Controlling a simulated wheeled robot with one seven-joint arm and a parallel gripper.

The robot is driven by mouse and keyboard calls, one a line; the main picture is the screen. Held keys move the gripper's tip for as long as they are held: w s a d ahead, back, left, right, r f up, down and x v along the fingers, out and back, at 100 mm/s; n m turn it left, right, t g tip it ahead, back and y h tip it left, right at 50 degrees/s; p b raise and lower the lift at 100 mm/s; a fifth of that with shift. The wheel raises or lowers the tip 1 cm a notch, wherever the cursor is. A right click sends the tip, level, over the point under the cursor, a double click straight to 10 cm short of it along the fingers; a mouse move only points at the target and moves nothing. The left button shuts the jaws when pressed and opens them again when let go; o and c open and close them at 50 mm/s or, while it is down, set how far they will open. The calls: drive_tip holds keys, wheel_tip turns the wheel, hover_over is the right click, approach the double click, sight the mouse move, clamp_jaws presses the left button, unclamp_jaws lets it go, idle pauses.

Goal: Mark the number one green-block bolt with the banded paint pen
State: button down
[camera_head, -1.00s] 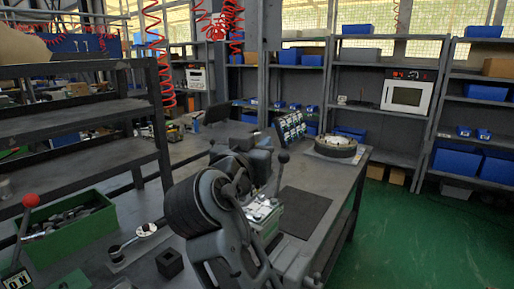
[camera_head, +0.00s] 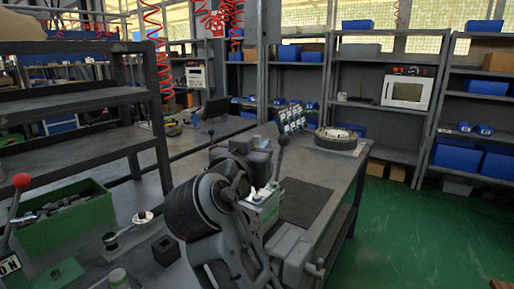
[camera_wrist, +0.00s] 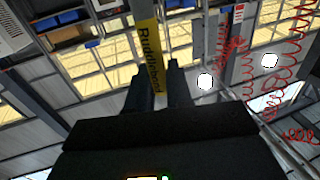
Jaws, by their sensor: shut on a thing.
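In the wrist view, the two dark fingers of my gripper (camera_wrist: 160,82) point up toward the roof with a narrow gap between them. In the head view, a pale green block (camera_head: 267,206) with white parts on top stands on the bench just right of my arm. Its bolts and numbers are too small to read, and my arm hides part of it.
A green bin (camera_head: 62,222) of dark parts and a red-knobbed lever (camera_head: 21,182) are at left. A black-knobbed lever (camera_head: 282,143) rises behind the block. A dark mat (camera_head: 303,203) lies clear on the bench, with a round ring part (camera_head: 337,138) farther back.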

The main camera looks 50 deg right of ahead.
sight(257, 136)
drive_tip(key=shift+f+b, duration=0.25)
drive_tip(key=shift+b, duration=0.05)
idle(0.4)
drive_tip(key=shift+r, duration=0.1)
drive_tip(key=shift+r+p, duration=1.7)
drive_tip(key=shift+r, duration=0.8)
